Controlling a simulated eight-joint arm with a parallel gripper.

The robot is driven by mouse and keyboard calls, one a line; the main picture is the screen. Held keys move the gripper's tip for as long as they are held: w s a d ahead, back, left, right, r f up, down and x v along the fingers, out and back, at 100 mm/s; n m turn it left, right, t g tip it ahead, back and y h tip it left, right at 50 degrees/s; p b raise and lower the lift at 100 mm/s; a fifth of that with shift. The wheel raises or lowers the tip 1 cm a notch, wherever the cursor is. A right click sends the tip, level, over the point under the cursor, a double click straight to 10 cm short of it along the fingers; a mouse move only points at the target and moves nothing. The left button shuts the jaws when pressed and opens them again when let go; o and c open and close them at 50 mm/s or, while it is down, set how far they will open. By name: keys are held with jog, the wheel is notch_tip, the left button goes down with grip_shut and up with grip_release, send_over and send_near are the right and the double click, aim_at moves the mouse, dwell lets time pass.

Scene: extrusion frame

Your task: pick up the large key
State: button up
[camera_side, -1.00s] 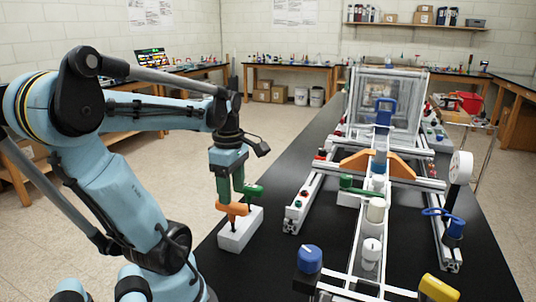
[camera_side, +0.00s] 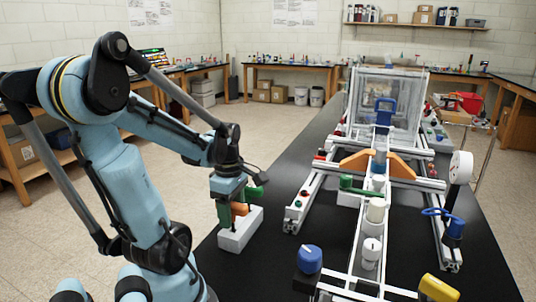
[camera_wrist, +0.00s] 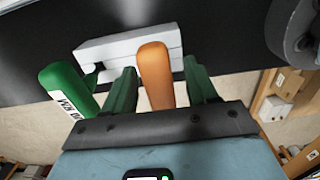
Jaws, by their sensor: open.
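A white block (camera_side: 238,238) stands on the black bench and holds two handled tools. One has an orange handle (camera_side: 239,209); the other has a green handle (camera_side: 254,192) with a printed label, only partly readable. I cannot tell for sure which one is the large key. My gripper (camera_side: 232,213) is low over the block, pointing down. In the wrist view, its green fingers (camera_wrist: 160,80) are open on either side of the orange handle (camera_wrist: 155,72), with gaps on both sides. The green handle (camera_wrist: 68,90) is outside the left finger. The tools' lower ends are hidden.
An aluminium extrusion frame (camera_side: 300,207) stands right of the block, with orange brackets (camera_side: 355,162), a green handle (camera_side: 357,185) and a blue knob (camera_side: 309,259). A yellow handle (camera_side: 439,288) is at front right. Black bench surface (camera_side: 268,232) is bare between block and frame.

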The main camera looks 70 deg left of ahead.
jog(key=c, duration=1)
jog(key=shift+r, duration=0.1)
jog(key=shift+c, duration=0.2)
jog(key=shift+r, duration=1.9)
jog(key=w+d+r, duration=0.1)
jog(key=d+r, duration=0.1)
jog(key=d, duration=0.1)
jog(key=w+d+r, duration=0.1)
jog(key=d+r, duration=0.1)
jog(key=d, duration=0.2)
jog(key=w+d+r, duration=0.1)
jog(key=d+r, duration=0.2)
jog(key=d, duration=0.1)
jog(key=shift+w+d, duration=0.1)
jog(key=shift+w, duration=0.15)
